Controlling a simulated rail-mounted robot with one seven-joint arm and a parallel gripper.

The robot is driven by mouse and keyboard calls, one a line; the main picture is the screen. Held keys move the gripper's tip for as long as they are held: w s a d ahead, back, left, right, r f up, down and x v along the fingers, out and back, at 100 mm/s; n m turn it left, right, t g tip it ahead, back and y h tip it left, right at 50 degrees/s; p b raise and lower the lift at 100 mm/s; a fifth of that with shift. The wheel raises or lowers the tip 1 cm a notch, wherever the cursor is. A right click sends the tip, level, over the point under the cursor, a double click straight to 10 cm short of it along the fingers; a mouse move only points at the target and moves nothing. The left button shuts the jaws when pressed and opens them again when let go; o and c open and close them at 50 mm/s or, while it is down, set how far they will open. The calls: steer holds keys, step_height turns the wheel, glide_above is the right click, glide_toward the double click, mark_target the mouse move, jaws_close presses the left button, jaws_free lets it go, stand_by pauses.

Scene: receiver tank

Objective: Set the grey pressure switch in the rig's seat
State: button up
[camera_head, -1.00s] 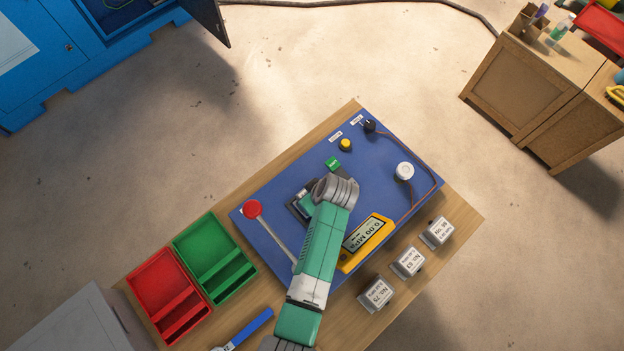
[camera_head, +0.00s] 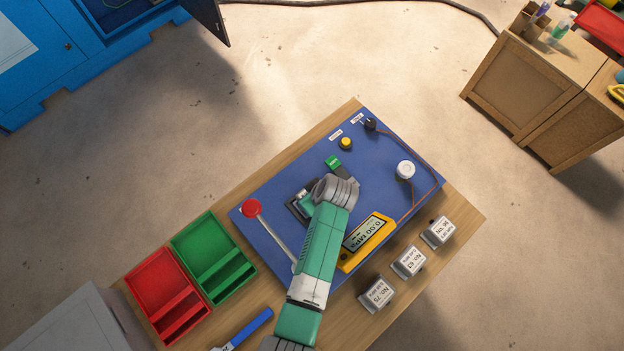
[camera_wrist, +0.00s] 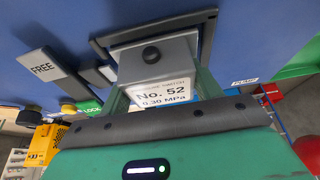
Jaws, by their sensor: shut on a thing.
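The grey pressure switch (camera_wrist: 150,58), labelled No. 52 and 0.30 MPa, is between the green fingers of my gripper (camera_wrist: 158,92) in the wrist view. My gripper is shut on it. The seat, a dark frame (camera_wrist: 97,48), surrounds the far part of the switch. I cannot tell how deep the switch sits in it. In the head view, my wrist covers the switch and most of the seat (camera_head: 293,207) on the blue rig (camera_head: 300,180). A grey FREE plate (camera_wrist: 45,65) and a green LOCK label (camera_wrist: 90,106) are beside the seat.
A red-knobbed lever (camera_head: 251,208) and a yellow gauge reading 0.00 MPa (camera_head: 365,240) flank my arm. Three other switches, including No. 63 (camera_head: 408,262), stand along the table's right side. A red tray (camera_head: 157,270) and a green tray (camera_head: 207,235) are at left.

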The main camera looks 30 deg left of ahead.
steer(key=o, duration=1.3)
steer(key=p+v, duration=0.1)
steer(key=v, duration=0.6)
steer(key=shift+s+d+r, duration=0.1)
steer(key=shift+d+r, duration=0.05)
steer(key=shift+r, duration=0.15)
